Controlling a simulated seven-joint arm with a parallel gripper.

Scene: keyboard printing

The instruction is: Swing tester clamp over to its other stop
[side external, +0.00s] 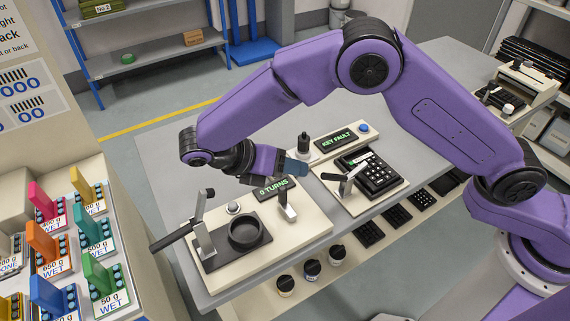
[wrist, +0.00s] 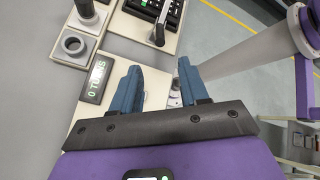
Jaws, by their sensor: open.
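The tester is a cream plate (side external: 338,197) with a black keypad (side external: 382,178) and a lit "KEY FAULT" display (side external: 339,140). In the wrist view the clamp (wrist: 159,27) is at the top, beside the keypad (wrist: 174,8). My gripper (side external: 299,168) is left of the clamp, above the boards and apart from it. In the wrist view its blue fingers (wrist: 158,68) are spread and empty. I cannot tell whether the clamp rests against a stop.
Left of the tester, another cream board (side external: 312,222) carries a "0 TURNS" display (side external: 273,189), a black cup (side external: 246,232), a small upright lever (side external: 287,205) and a tall black-handled lever (side external: 203,236). A dark knob (side external: 304,144) stands by the tester. Small jars (side external: 312,270) sit below.

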